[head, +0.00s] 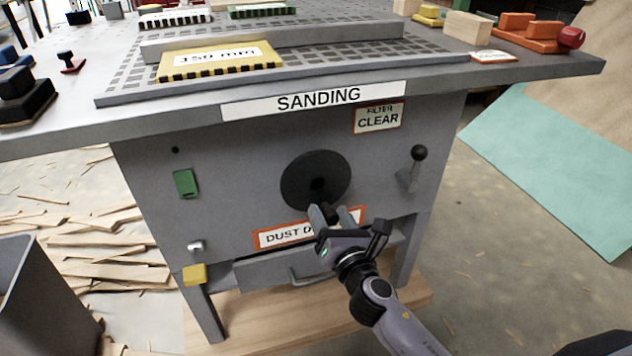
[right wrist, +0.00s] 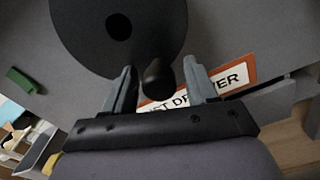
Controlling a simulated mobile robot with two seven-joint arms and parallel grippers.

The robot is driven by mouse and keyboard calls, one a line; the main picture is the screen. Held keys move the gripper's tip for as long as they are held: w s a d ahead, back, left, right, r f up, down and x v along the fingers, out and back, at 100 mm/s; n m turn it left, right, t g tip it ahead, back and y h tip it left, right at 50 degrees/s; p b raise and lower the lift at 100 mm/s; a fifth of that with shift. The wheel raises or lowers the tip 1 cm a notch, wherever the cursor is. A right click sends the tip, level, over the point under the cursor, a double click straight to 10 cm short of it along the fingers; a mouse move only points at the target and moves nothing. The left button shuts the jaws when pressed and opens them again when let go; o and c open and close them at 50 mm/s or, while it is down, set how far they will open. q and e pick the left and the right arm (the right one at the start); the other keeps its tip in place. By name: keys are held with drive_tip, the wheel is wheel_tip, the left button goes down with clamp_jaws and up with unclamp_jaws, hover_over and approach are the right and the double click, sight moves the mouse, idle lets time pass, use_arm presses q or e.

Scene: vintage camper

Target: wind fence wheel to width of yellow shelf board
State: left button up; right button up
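The fence wheel appears to be the round black disc (head: 316,178) on the front of the grey sanding table; it also shows in the right wrist view (right wrist: 118,30). A dark handle knob (right wrist: 156,78) sticks out at its lower edge. My right gripper (head: 328,213) is at this knob, its fingers open on either side with a visible gap. A yellow piece marked 150 mm (head: 220,62) lies on the table top along a long grey bar, perhaps the fence (head: 275,37). I cannot tell whether it is the shelf board. My left gripper is out of view.
A dust drawer with a handle (head: 310,278) sits below the wheel. A black-knobbed lever (head: 415,168) is to the right, a green switch (head: 186,183) to the left. Wood scraps (head: 100,240) litter the left floor beside a grey bin (head: 40,300).

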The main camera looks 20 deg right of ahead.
drive_tip(key=shift+s+d, duration=0.1)
drive_tip(key=shift+s, duration=2.35)
